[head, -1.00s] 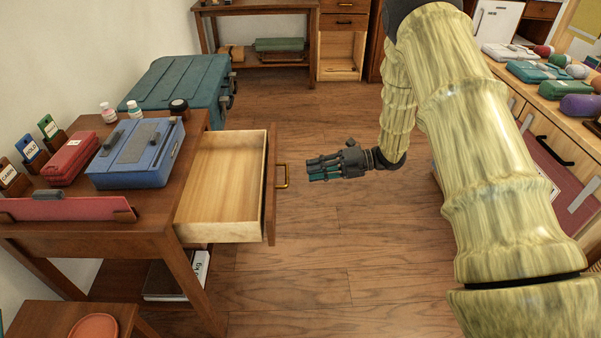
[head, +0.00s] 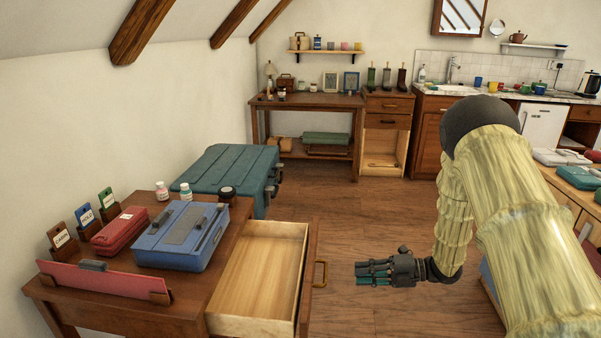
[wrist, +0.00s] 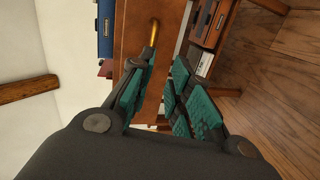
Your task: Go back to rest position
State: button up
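My gripper (head: 374,272) hangs over the floor just right of the open drawer (head: 258,275), apart from its brass handle (head: 320,274). In the wrist view, its teal-padded fingers (wrist: 160,90) are spread with a gap between them and nothing held. The handle also shows beyond the fingers in the wrist view (wrist: 153,32). The drawer is pulled out of the brown wooden desk (head: 190,300), and its visible inside is empty.
A blue case (head: 180,235), a red case (head: 118,230) and small bottles stand on the desk. A teal trunk (head: 225,170) is behind it. A counter with cases (head: 575,185) is at right. Floor (head: 340,210) between is clear.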

jog(key=s+a+f+m+t+h, duration=0.2)
jog(key=s+f+m+h, duration=0.1)
jog(key=f+m, duration=0.4)
jog(key=s+a+f+m+t+h, duration=0.1)
jog(key=s+f+m+t+h, duration=0.15)
jog(key=f+m, duration=0.4)
jog(key=s+f+m+g+h, duration=0.25)
jog(key=s+f+m, duration=0.25)
jog(key=s, duration=0.4)
jog(key=s+d+f+m+g+h, duration=0.1)
jog(key=s+f+m+h, duration=0.3)
jog(key=s, duration=0.5)
jog(key=s+f+m+g+h, duration=0.1)
jog(key=s+f+m+g, duration=0.1)
jog(key=s+f+m, duration=0.55)
jog(key=s+r+m+g+h, duration=0.2)
jog(key=s+r+g, duration=0.1)
jog(key=s, duration=0.9)
notch_tip(320, 180, up, 17)
jog(key=s+p, duration=0.1)
jog(key=p, duration=1.6)
jog(key=shift+d+m, duration=0.3)
